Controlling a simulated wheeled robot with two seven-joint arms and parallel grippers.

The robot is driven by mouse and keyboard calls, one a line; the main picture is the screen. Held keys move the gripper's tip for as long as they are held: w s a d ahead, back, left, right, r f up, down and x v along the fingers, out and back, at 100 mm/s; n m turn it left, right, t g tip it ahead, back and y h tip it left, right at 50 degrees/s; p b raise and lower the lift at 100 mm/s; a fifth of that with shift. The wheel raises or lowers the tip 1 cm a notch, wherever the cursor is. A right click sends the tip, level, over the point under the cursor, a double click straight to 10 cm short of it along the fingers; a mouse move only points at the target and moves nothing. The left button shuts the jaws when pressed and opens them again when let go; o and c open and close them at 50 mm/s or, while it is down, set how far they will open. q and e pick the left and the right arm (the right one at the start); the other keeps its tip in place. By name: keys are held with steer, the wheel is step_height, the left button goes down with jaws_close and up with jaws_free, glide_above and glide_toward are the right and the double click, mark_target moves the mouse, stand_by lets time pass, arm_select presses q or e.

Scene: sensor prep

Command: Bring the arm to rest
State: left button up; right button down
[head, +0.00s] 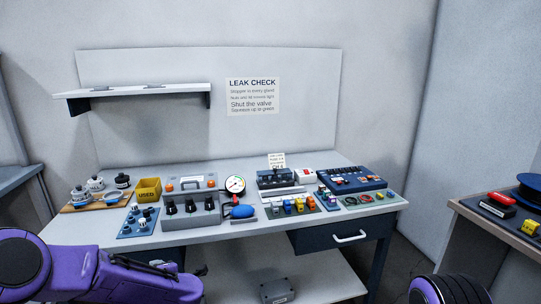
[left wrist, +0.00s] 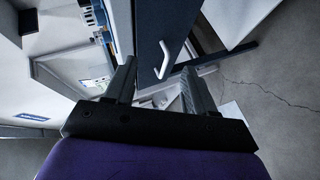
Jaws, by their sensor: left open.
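My left arm (head: 100,270) comes in low from the left in the head view, in front of the workbench. Its gripper is hard to make out there. In the left wrist view my left gripper (left wrist: 158,82) shows two dark fingers spread apart, with nothing held between them. Beyond the fingers is a dark drawer front with a white handle (left wrist: 165,60). Part of my right arm (head: 447,290) shows at the bottom right of the head view; its gripper is out of the picture.
The workbench (head: 235,236) carries a grey box with black knobs (head: 192,213), a yellow bin (head: 147,189), a round gauge (head: 235,185) and a blue case (head: 350,179). A drawer handle (head: 350,237) faces front. A grey box (head: 277,291) sits on the lower shelf. A side table (head: 500,225) stands right.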

arm_select(q)
steer(key=s+d+f+m+h, duration=0.2)
steer(key=s+f+m+h, duration=0.1)
steer(key=s+f+m, duration=0.45)
steer(key=s+d+f+m+h, duration=0.25)
steer(key=s+f+m, duration=0.25)
steer(key=s+f, duration=0.45)
steer(key=s+a+f+m+g, duration=0.1)
steer(key=s+f+m+g, duration=0.1)
steer(key=s, duration=1)
steer(key=s+a+f+m+g+p, duration=0.1)
steer(key=s+a+f+m+g, duration=0.1)
steer(key=s, duration=0.9)
steer(key=shift+s+m+g+h, duration=0.35)
steer(key=shift+m+g, duration=0.1)
steer(key=shift+g, duration=0.45)
